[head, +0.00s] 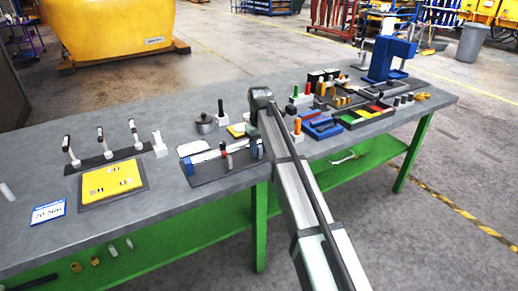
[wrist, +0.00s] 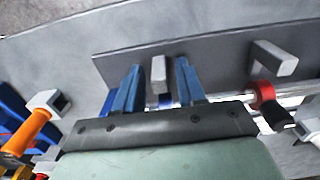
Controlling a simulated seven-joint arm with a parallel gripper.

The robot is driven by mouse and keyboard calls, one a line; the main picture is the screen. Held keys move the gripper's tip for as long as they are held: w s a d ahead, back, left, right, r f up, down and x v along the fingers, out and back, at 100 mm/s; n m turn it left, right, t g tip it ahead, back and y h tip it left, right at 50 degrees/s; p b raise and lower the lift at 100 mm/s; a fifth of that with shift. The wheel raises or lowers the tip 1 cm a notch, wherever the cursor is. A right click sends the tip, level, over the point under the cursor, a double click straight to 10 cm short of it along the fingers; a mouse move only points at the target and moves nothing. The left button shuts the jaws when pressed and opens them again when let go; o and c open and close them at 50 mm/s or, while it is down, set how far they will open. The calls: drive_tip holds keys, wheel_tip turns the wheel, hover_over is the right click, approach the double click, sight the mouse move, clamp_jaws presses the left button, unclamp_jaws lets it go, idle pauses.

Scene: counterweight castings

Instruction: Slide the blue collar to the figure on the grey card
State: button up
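In the wrist view, my gripper (wrist: 158,66) has its two blue fingers apart, one on each side of a grey upright tab. A small bit of the blue collar (wrist: 164,100) shows below that tab; the rest is hidden by my gripper. No contact shows between fingers and tab. In the head view, my gripper is low over the right end of the pale rule (head: 205,155) and is partly hidden by my arm. A pale card (head: 48,213) with a blue strip lies at the table's front left; its figure is too small to read surely.
A red collar (wrist: 263,90) with its own grey tab is to the right in the wrist view. A dark baseboard (head: 212,177) lies under the rule. A yellow plate (head: 110,182) is to its left. An orange-handled piece (wrist: 35,128) is close on my gripper's other side.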

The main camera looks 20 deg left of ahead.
wheel_tip(320, 180, up, 14)
drive_tip(key=shift+f, duration=0.1)
idle(0.7)
